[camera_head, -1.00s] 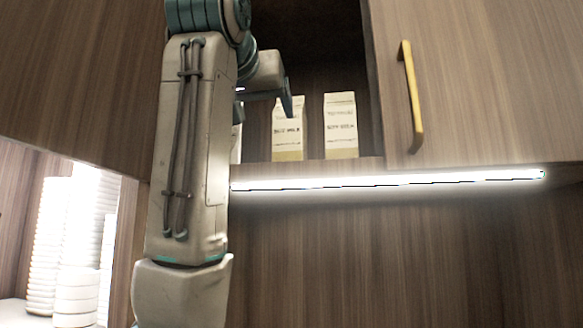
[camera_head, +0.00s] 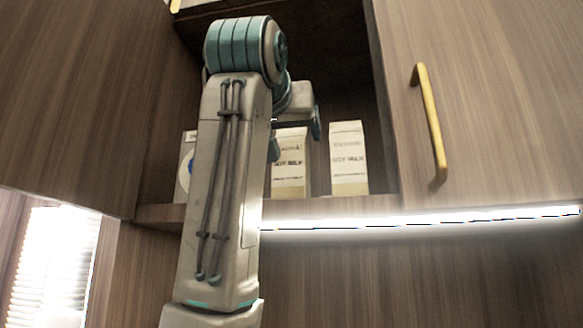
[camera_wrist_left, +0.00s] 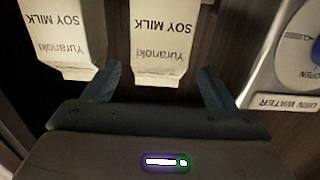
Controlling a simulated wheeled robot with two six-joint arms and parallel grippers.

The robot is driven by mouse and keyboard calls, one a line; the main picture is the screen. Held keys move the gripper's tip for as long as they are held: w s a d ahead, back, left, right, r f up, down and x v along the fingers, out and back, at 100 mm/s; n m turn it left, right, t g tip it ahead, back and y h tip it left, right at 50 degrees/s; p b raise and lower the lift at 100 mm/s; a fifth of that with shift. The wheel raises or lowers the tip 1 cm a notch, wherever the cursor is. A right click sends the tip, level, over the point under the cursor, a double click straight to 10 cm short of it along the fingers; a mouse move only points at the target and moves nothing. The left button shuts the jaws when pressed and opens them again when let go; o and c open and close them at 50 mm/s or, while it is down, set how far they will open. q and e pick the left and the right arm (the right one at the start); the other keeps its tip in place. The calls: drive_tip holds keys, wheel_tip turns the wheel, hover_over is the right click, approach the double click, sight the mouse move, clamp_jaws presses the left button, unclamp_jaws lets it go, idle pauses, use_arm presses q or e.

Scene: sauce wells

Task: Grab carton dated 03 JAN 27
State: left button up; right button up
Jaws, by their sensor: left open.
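Two pale soy milk cartons stand upright in the open cupboard, the left one (camera_head: 290,180) and the right one (camera_head: 348,158). No date is legible on either. My left gripper (camera_head: 296,138) is open and empty, in front of the upper part of the left carton. In the left wrist view, where the print is upside down, that carton (camera_wrist_left: 165,42) lies between the open fingers (camera_wrist_left: 160,84), with no clear contact. The other carton (camera_wrist_left: 58,38) is outside the fingers on the left. My right gripper is not in view.
A box with a disc marked OPEN and a label ending "URN WATER" (camera_wrist_left: 283,100) stands beside the cartons; my arm partly hides it in the head view (camera_head: 185,170). A cupboard door with a yellow handle (camera_head: 430,125) is at right. A lit strip (camera_head: 400,222) runs under the shelf.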

use_arm(q)
drive_tip(key=w, duration=0.1)
drive_tip(key=w+p, duration=0.1)
drive_tip(key=w+d, duration=0.1)
drive_tip(key=w, duration=0.1)
drive_tip(key=shift+w+f+p, duration=0.1)
drive_tip(key=shift+f+p, duration=0.2)
drive_tip(key=shift+f, duration=0.1)
drive_tip(key=shift+c, duration=0.7)
drive_tip(key=c, duration=1.3)
drive_tip(key=shift+r, duration=0.1)
